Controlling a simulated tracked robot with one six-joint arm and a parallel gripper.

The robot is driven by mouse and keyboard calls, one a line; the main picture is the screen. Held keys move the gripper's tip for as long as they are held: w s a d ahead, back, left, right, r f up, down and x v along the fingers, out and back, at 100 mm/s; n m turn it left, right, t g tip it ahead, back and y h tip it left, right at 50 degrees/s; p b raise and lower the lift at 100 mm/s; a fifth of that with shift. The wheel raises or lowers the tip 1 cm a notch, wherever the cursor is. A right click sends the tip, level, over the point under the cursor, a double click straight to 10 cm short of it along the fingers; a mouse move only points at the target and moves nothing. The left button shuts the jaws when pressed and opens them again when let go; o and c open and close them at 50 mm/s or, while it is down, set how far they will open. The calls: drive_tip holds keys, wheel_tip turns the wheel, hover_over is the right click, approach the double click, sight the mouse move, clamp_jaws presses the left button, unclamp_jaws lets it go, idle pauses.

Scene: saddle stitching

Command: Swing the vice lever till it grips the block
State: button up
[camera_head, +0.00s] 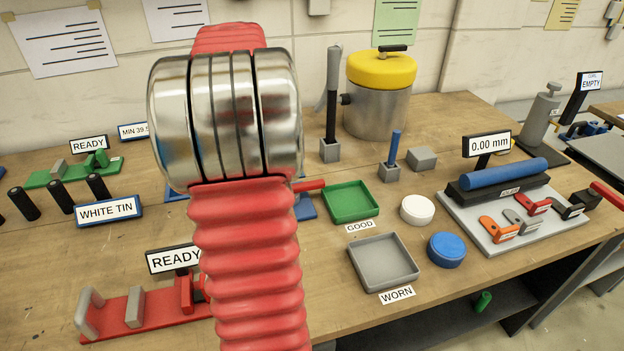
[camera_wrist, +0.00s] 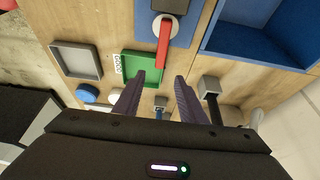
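A red lever (camera_wrist: 163,46) on a round silver pivot (camera_wrist: 157,28) sits on a blue base (camera_wrist: 184,30) in the wrist view. My gripper (camera_wrist: 160,76) is open; its dark fingertips lie either side of the lever's free end in the picture. I cannot tell the depth between them or see any contact. In the head view the lever tip (camera_head: 310,185) sticks out right of my red arm, which hides the rest of it and my gripper. A red fixture (camera_head: 150,313) at front left carries an upright grey block (camera_head: 135,306); its right end is partly hidden.
A green tray (camera_head: 350,202) and a grey tray (camera_head: 383,261) lie right of my arm, with a white disc (camera_head: 417,209) and blue disc (camera_head: 446,250). A yellow-lidded pot (camera_head: 378,95) stands behind. A blue-walled bin (camera_wrist: 262,58) is at upper right in the wrist view.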

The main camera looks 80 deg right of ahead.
sight(315, 182)
drive_tip(key=x, duration=1.3)
drive_tip(key=shift+d, duration=0.1)
drive_tip(key=shift+c, duration=0.4)
clamp_jaws()
